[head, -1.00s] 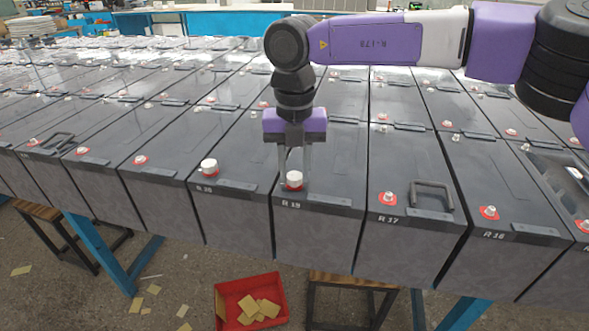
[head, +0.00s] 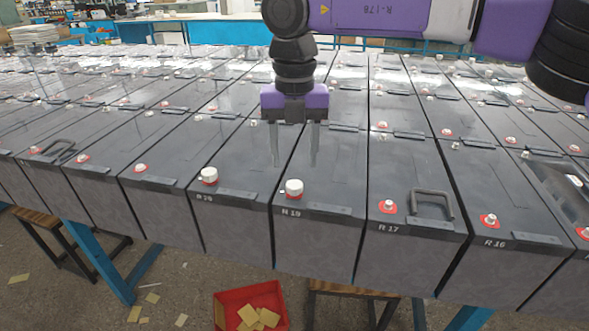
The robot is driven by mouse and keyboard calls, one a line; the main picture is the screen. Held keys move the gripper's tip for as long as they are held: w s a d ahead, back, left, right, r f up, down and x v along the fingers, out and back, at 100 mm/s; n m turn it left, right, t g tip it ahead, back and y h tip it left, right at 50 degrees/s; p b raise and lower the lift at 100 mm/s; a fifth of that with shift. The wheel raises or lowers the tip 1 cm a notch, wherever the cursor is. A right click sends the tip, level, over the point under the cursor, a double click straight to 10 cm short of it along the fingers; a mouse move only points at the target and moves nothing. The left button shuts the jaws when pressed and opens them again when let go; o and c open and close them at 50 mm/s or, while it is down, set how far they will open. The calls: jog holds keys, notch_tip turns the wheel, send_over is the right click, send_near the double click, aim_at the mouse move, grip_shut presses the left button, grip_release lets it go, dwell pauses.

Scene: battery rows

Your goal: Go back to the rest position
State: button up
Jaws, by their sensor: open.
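My gripper (head: 295,162) points down, open and empty, above the batteries near the one marked R 19 (head: 325,210). A white cap (head: 294,187) sits on the red-ringed terminal at the front of that battery, below and apart from the fingertips. Another white cap (head: 209,174) sits on the front terminal of the battery to the left, whose label is hard to read. My purple and white arm reaches in from the upper right.
Long rows of grey batteries fill the bench. R 17 (head: 415,235) has a raised handle (head: 432,204) and an uncapped terminal; R 16 (head: 505,237) also has a bare terminal. A red bin (head: 222,310) with yellowish pieces stands on the floor below.

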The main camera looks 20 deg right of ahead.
jog(key=shift+r, duration=0.9)
